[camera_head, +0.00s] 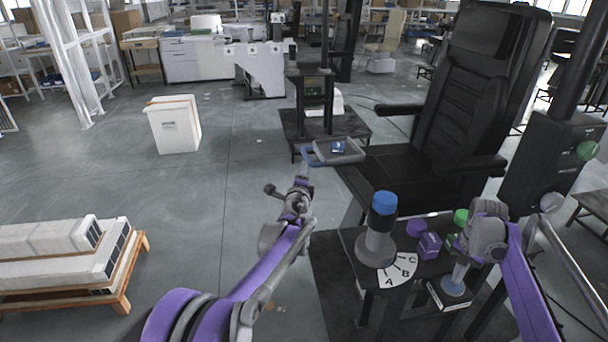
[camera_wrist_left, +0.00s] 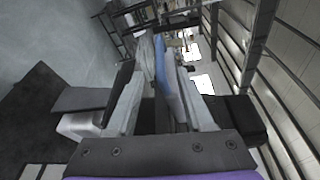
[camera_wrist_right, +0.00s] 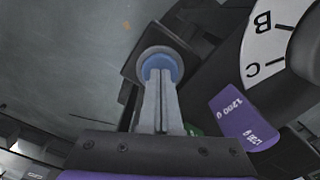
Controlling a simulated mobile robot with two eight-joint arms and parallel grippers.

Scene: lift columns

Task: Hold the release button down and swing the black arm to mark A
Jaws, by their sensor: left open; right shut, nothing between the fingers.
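A blue release button (camera_head: 452,287) in a grey ring sits on a small box at the table's front right; it also shows in the right wrist view (camera_wrist_right: 158,66). My right gripper (camera_head: 458,275) is shut and empty, with its tips at the button; whether it is pressed I cannot tell. A white dial with marks A, B and C (camera_head: 399,270) lies beside a grey post with a blue top (camera_head: 384,203). My left gripper (camera_head: 304,160) is open at the blue handle of a grey tray (camera_head: 348,158); a blue bar (camera_wrist_left: 160,62) shows between its fingers. I cannot clearly pick out the black arm.
A purple block (camera_head: 429,245) and purple and green knobs stand between the post and my right gripper. A black chair (camera_head: 480,100) is behind the table. A white bin (camera_head: 174,125) and a loaded pallet (camera_head: 70,255) stand left, with open floor between.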

